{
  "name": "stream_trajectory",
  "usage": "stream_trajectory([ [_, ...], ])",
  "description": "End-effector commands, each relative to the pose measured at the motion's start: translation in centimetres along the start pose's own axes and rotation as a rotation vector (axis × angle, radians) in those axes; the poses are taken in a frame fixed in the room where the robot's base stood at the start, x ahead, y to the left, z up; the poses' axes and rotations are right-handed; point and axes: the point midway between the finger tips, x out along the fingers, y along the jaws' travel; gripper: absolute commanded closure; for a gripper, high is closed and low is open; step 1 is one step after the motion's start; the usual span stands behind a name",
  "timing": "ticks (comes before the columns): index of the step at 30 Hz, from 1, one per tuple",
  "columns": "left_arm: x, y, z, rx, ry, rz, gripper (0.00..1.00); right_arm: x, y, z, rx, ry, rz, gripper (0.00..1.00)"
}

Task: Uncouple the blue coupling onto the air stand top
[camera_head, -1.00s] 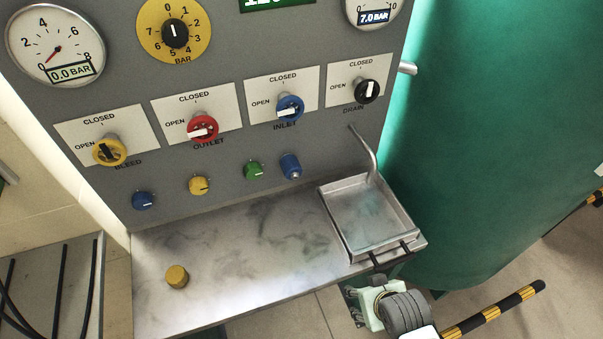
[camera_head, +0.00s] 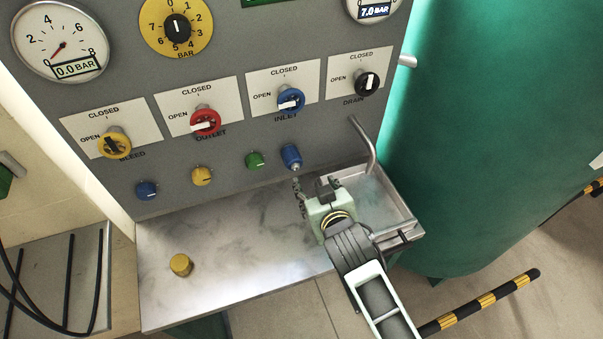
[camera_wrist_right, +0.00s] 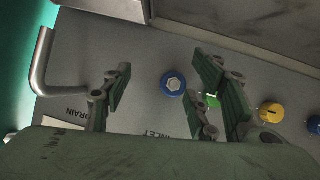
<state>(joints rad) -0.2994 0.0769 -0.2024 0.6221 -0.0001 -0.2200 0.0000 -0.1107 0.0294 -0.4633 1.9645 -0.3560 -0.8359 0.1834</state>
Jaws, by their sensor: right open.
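The blue coupling (camera_head: 291,157) sits on the grey panel at the right end of a row of ports, above the air stand top (camera_head: 225,235), a stained metal surface. My right gripper (camera_head: 316,183) is open, over the right part of the stand top, just below and right of the coupling in the head view. In the right wrist view the blue coupling (camera_wrist_right: 172,83) shows end-on between the two spread fingers (camera_wrist_right: 163,92), with a gap on each side. My left gripper is out of view.
Blue (camera_head: 147,190), yellow (camera_head: 202,176) and green (camera_head: 255,160) caps stand on the panel left of the coupling. A loose yellow cap (camera_head: 181,265) stands on the stand top. A metal tray (camera_head: 405,215) and bent pipe (camera_head: 366,145) are at the right.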

Motion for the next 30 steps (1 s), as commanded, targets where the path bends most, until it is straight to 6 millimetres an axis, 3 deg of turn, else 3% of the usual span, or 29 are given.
stream_trajectory([
  [1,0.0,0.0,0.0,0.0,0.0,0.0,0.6,0.8,-0.9,-1.6,-0.019,0.048,-0.009,0.46],
  [3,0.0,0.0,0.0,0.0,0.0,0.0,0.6,1.4,-1.8,-3.1,-0.038,0.095,-0.018,0.46],
  [7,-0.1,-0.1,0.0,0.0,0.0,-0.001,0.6,2.1,-2.5,-4.3,-0.055,0.134,-0.026,0.46],
  [21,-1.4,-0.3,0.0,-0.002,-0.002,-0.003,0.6,8.1,-2.6,-5.1,-0.055,0.133,-0.026,0.46],
  [30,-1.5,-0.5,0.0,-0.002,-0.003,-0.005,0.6,9.5,-2.7,-5.2,-0.053,0.133,-0.027,0.46],
])
